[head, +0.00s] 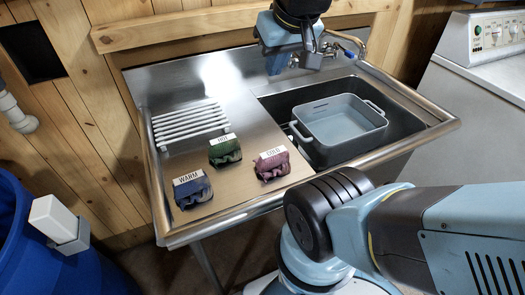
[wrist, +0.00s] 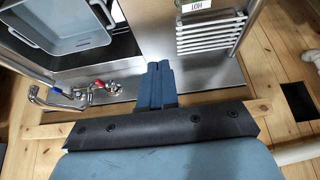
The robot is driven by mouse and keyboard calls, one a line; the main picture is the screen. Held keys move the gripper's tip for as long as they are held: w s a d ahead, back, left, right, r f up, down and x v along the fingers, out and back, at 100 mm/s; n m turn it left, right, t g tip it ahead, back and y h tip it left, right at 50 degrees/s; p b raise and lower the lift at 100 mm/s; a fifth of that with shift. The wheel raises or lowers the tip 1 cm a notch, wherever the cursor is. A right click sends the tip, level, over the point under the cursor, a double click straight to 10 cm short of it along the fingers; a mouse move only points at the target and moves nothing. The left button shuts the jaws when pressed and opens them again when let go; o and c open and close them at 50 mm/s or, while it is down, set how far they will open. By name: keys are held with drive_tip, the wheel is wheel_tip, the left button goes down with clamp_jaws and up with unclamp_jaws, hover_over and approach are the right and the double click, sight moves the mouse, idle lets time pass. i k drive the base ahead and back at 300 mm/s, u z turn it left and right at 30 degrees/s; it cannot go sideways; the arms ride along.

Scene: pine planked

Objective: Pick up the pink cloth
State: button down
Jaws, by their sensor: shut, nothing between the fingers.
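The pink cloth (head: 272,171) is a crumpled bundle with a white label reading COLD. It lies on the steel drainboard in the head view, left of the sink basin and near the front edge. My gripper (head: 276,68) is at the top of the head view, by the back of the sink and well away from the cloth. In the wrist view its blue fingers (wrist: 160,72) are together with nothing between them. The pink cloth does not show in the wrist view.
A green cloth (head: 225,152) labelled HOT and a blue cloth (head: 192,192) labelled WARM lie left of the pink one. A white rack (head: 190,122) stands behind them. A grey tub (head: 340,122) sits in the basin, with a faucet (head: 345,45) behind.

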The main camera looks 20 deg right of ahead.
sight(270, 162)
drive_tip(key=u, duration=1.45)
drive_tip(key=k, duration=1.75)
drive_tip(key=z, duration=1.3)
drive_tip(key=i, duration=1)
